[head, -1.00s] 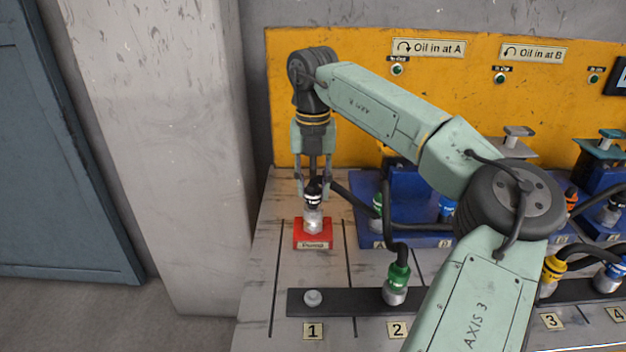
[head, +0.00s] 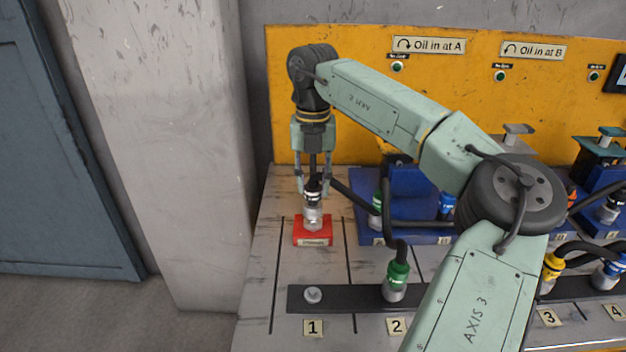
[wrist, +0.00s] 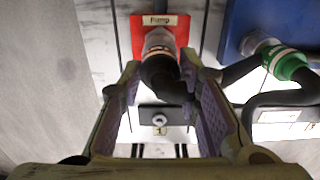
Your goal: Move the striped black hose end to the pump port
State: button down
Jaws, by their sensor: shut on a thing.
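The striped black hose end (head: 313,190) is a black sleeve with white bands above a metal coupling. It stands upright on the pump port, a red block (head: 313,232) labelled Pump, at the left of the bench. In the wrist view the hose end (wrist: 160,66) meets the red block (wrist: 137,36); whether it is fully seated I cannot tell. My gripper (head: 313,186) points straight down over the port with its fingers at both sides of the hose end, shut on it. In the wrist view my gripper's fingers (wrist: 165,92) flank the black hose.
A dark rail (head: 345,300) in front has a bare stub (head: 313,295) at position 1 and a green hose end (head: 397,280) at position 2. A blue motor base (head: 365,222) with hoses stands right of the port. A yellow panel (head: 300,120) rises behind.

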jog(key=shift+f, duration=0.1)
jog(key=shift+f+b, duration=0.5)
jog(key=shift+f, duration=0.2)
jog(key=c, duration=1.1)
grip_release()
jog(key=shift+r, duration=0.15)
notch_tip(320, 180, up, 6)
jog(key=p, duration=0.4)
jog(key=shift+p, duration=0.35)
